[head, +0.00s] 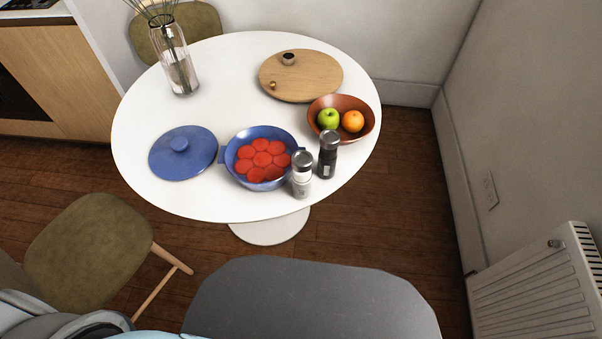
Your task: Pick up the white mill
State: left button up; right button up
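The white mill (301,181) stands upright near the front edge of the round white table (225,65). It has a silver top and a pale body. A black mill (327,160) with a silver top stands just to its right and slightly behind. The white mill overlaps the right rim of a blue pot (230,174) in the picture; I cannot tell whether they touch. Neither of my grippers shows in the head view.
The pot holds several red round pieces. Its blue lid (183,153) lies to the left. A brown bowl (360,105) with fruit, a wooden board (310,77) and a glass vase (179,68) stand farther back. Chairs (82,250) and a radiator (540,290) flank the floor.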

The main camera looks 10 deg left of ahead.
aim_at(302, 160)
jog(key=k, duration=1.15)
jog(key=u, duration=0.8)
jog(key=i, duration=1.5)
jog(key=z, duration=0.9)
